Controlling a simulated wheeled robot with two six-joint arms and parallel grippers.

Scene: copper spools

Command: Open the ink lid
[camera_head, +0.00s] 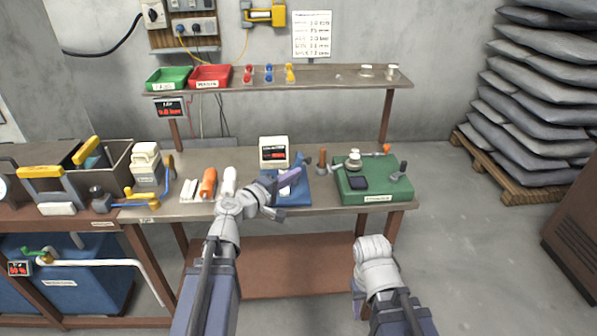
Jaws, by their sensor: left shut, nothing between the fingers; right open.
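A small dark flat box (358,183), which looks like the ink pad, lies on the green base (388,187) at the right of the bench. It looks flat; its lid's edge is too small to make out. A dark-handled stamp-like tool (402,168) stands to its right. My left gripper (288,187) is over the blue mat (298,201), left of the green base and apart from the dark box. It is shut and holds nothing. My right gripper (358,287) is low in front of the bench, partly hidden by its own wrist. It is open and away from the box.
A pale round-topped item (354,158) stands behind the dark box. A white display unit (273,151) stands behind the blue mat. An orange bottle (208,183) and a white bottle (229,180) are left. A shelf (335,82) overhangs the bench's back.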

